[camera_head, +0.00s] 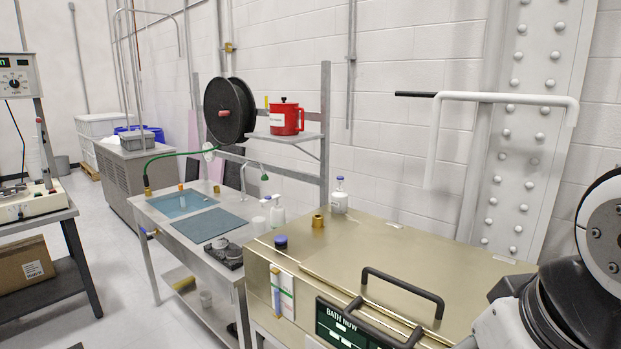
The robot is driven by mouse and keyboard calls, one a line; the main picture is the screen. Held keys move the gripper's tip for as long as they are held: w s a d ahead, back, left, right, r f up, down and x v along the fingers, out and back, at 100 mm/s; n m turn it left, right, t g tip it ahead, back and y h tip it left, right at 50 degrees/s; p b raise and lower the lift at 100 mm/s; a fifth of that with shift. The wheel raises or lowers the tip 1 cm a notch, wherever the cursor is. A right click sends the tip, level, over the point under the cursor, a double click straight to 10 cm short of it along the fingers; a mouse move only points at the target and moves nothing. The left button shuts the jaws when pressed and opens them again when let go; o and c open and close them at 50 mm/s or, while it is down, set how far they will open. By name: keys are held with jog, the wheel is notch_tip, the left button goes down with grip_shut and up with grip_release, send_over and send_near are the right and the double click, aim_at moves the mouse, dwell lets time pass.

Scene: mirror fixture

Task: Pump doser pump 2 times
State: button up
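The frame does not make plain which bottle is the doser pump. A small white bottle with a blue top (339,201) stands upright at the back edge of the gold-coloured bath cabinet. A white pump bottle (277,213) stands upright on the grey bench, left of the cabinet. Both are too small to tell the state of their pump heads. Part of my arm shows at the right edge, in front of the cabinet. My gripper's fingers are not in view, so its opening and any hold are hidden.
The gold cabinet top (400,245) is mostly clear, with a black handle (402,290), a brass fitting (318,221) and a dark blue-topped jar (281,243). A white wall pipe (433,140) juts out behind. A red canister (285,118) stands on a shelf.

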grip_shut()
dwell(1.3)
